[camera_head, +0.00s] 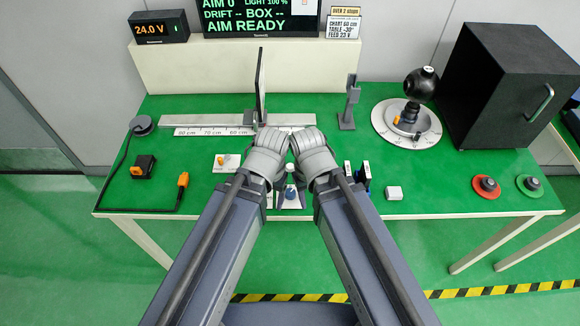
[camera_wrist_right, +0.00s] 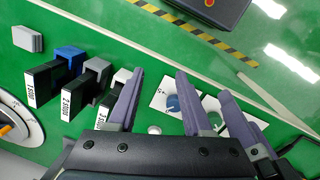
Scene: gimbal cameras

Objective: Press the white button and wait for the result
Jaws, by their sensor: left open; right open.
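A small round white piece (camera_wrist_right: 154,129), which looks like the white button, shows low between my right gripper's fingers in the right wrist view. It is partly hidden, and I cannot tell whether anything touches it. Near it a blue knob (camera_wrist_right: 173,103) stands on a white card. My right gripper (camera_wrist_right: 158,98) is open and empty over this part of the green table. In the head view my left gripper (camera_head: 265,168) and right gripper (camera_head: 314,168) point down side by side, close together. The left one is open; its fingertips are mostly hidden by its wrist.
Labelled stop blocks (camera_wrist_right: 72,92) and a plain pale block (camera_head: 394,192) sit beside my right gripper. Red (camera_head: 486,187) and green (camera_head: 530,186) knob bases are farther right. A turntable (camera_head: 384,121) and black box (camera_head: 500,90) stand behind. The screen (camera_head: 246,26) reads AIM READY.

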